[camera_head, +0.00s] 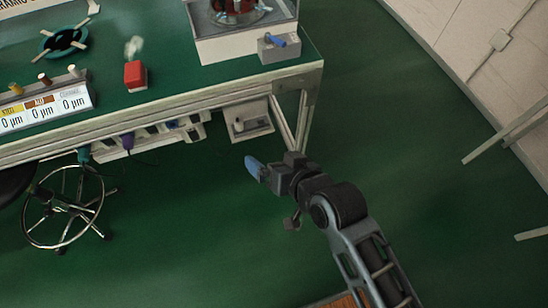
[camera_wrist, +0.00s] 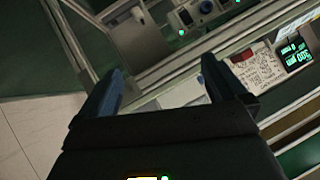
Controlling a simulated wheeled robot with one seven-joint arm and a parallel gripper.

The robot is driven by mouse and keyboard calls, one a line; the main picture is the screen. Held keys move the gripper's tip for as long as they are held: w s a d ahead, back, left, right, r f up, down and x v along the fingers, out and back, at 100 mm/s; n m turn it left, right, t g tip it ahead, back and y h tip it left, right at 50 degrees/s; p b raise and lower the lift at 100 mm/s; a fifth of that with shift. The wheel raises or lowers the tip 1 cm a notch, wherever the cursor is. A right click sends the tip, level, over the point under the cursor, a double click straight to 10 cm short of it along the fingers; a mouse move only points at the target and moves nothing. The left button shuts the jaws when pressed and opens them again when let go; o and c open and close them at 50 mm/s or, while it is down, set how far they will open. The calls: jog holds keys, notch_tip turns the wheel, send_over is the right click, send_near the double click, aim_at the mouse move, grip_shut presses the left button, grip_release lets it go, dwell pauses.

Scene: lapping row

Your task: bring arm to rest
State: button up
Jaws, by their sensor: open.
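My gripper (camera_head: 254,167) is at the end of my arm, over the green floor in front of the right end of the workbench. In the wrist view its two blue fingers (camera_wrist: 165,92) stand wide apart with nothing between them. My arm reaches up and left from the lower right of the head view. The gripper appears apart from the bench; its exact distance from the bench frame cannot be told.
The workbench (camera_head: 185,88) bears a red block (camera_head: 135,75), a green ring fixture (camera_head: 63,41) and a display panel (camera_head: 45,108). A wheeled stool (camera_head: 65,215) stands at the lower left.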

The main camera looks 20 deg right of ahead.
dwell(0.6)
jog(key=s+d+r+t+h, duration=0.1)
jog(key=s+d+r, duration=0.2)
jog(key=s, duration=0.5)
jog(key=s+d+r+t+h, duration=0.1)
jog(key=s+d+r, duration=0.2)
jog(key=s, duration=0.5)
jog(key=s+d+r+t+h, duration=0.1)
jog(key=s+d+r, duration=0.2)
jog(key=s, duration=0.5)
jog(key=s+d+r+n, duration=0.1)
jog(key=s+d+r, duration=0.1)
jog(key=s+r, duration=0.4)
jog(key=shift+d+r+n+t, duration=0.2)
jog(key=shift+r+n+t, duration=0.2)
jog(key=shift+r, duration=0.5)
